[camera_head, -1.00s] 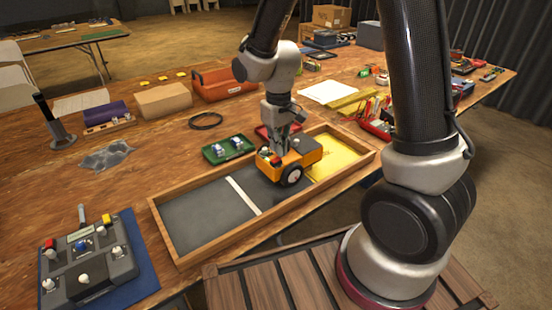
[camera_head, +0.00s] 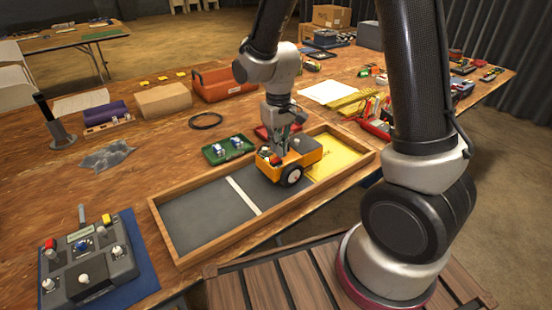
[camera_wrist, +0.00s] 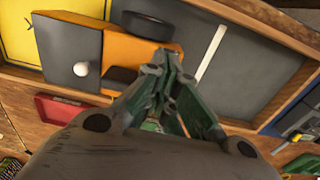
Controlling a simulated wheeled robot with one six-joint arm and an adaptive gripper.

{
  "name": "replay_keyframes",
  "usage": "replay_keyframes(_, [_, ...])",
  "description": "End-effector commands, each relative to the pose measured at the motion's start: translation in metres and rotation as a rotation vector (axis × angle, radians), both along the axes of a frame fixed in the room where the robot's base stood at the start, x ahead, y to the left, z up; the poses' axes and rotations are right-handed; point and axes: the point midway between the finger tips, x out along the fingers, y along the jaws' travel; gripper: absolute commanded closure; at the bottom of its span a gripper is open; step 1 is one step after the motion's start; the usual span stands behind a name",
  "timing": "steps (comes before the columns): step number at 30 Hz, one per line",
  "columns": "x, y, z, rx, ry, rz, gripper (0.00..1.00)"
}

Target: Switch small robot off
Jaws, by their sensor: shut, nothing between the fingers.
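The small robot (camera_head: 299,158) is an orange wheeled box with a dark top. It stands in the shallow wooden tray (camera_head: 193,252), at the edge of the yellow area on the right. In the wrist view its orange body (camera_wrist: 135,52), a black wheel (camera_wrist: 147,25) and a white knob (camera_wrist: 81,69) on the dark top show. My gripper (camera_head: 278,154) is shut and points down at the robot's left end. In the wrist view my gripper (camera_wrist: 160,75) has its fingertips together beside the orange body, covering part of it. I cannot tell whether they touch it.
A green tray (camera_head: 229,150) and a red tray (camera_head: 266,132) lie behind the wooden tray. A grey control box (camera_head: 88,262) with knobs sits front left on a blue mat. The tray's dark left floor is clear. A black cable ring (camera_head: 206,121) lies behind.

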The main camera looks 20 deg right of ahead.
Motion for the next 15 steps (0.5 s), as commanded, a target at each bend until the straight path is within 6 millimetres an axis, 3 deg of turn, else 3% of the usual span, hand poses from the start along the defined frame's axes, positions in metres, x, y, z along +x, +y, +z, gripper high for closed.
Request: replay_keyframes(15, [0.0000, 0.0000, -0.0083, 0.000, 0.000, 0.000, 1.00])
